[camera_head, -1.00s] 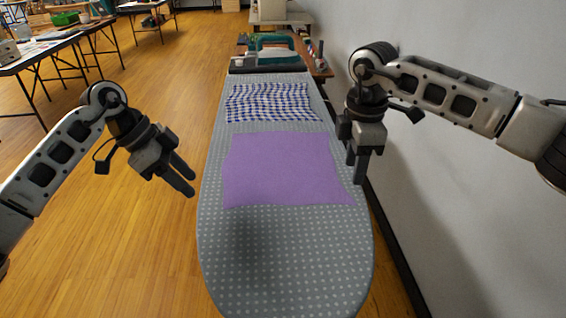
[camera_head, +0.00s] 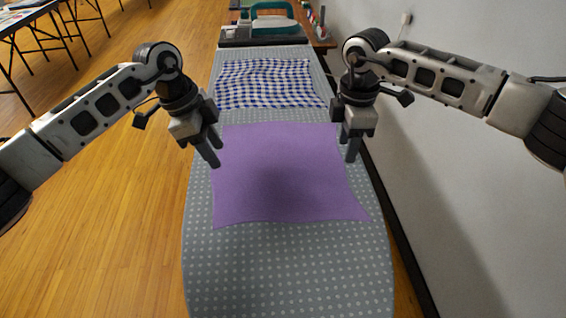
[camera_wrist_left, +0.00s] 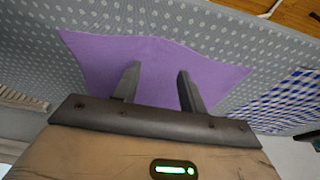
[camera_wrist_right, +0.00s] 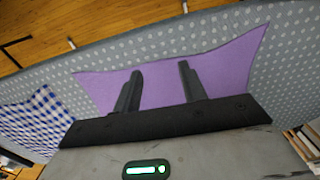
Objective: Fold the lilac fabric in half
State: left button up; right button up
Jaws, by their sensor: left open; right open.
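The lilac fabric (camera_head: 285,185) lies flat and spread out on the grey dotted ironing board, with slightly wavy edges. It also shows in the left wrist view (camera_wrist_left: 155,65) and the right wrist view (camera_wrist_right: 220,70). My left gripper (camera_head: 216,157) is open and empty, above the fabric's left edge near its far left corner. My right gripper (camera_head: 348,150) is open and empty, above the fabric's right edge near its far right corner. Neither gripper visibly holds the fabric.
A blue and white checked cloth (camera_head: 268,84) lies on the ironing board (camera_head: 290,270) beyond the lilac fabric. A teal and white machine (camera_head: 273,20) stands past the far end. A wall (camera_head: 470,190) runs close on the right. The near end of the board is clear.

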aim_at(222, 169)
pick_arm(q)
jog(key=shift+f, duration=1.55)
pick_arm(e)
jog(key=shift+f, duration=1.5)
pick_arm(q)
jog(key=shift+f, duration=0.1)
pick_arm(e)
jog(key=shift+f, duration=0.15)
pick_arm(q)
grip_shut()
pick_arm(e)
grip_shut()
